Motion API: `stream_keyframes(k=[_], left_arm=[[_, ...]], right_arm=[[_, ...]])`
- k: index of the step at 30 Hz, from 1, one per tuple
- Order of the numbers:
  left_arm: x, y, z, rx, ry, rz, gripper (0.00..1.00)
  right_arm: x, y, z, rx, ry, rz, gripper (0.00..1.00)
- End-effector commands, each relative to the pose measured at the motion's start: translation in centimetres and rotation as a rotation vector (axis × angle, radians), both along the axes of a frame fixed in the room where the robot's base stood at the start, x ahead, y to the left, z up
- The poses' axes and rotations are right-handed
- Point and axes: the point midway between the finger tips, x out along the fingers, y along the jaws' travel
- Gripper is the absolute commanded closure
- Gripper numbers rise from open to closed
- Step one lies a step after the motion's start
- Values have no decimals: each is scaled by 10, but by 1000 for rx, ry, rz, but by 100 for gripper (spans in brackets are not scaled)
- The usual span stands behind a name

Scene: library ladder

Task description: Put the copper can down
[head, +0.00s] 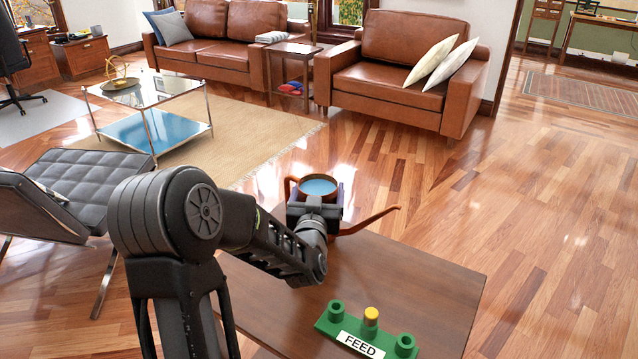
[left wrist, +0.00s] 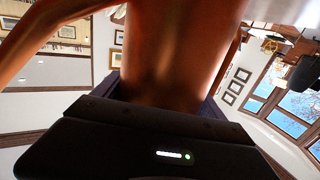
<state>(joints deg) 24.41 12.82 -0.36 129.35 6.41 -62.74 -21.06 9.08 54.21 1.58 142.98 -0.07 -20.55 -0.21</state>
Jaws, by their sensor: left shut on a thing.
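The copper can (head: 336,192) is a small watering can with a handle on the left and a long spout reaching to the right. Its open top shows a blue surface inside. My left gripper (head: 318,207) is shut on the can, near the far edge of the brown table (head: 420,280). I cannot tell whether the can's base touches the table, as my gripper and arm hide it. In the left wrist view the can's copper side (left wrist: 172,50) fills the space between the fingers. My right gripper is not in view.
A green stand (head: 335,318) labelled FEED, with a yellow-topped peg (head: 371,316) and two round sockets, sits at the table's front. The table's right part is bare. A black tufted chair (head: 95,180) stands at the left. Beyond are a glass table (head: 150,95) and leather sofas (head: 405,85).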

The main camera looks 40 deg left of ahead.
Motion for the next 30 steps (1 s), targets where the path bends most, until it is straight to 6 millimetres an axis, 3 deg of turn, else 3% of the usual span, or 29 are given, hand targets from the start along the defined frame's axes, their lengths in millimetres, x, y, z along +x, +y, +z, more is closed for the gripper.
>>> stream_keyframes(k=[11, 12, 18, 30], left_arm=[[1, 0, 1, 6, -9, 0, 67], [0, 0, -2, 1, -2, 0, 17], [0, 0, -1, 1, -2, 0, 1], [-1, -1, 2, 1, -2, 0, 0]], right_arm=[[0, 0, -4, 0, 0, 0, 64], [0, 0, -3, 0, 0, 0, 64], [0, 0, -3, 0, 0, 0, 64], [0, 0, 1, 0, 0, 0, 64]])
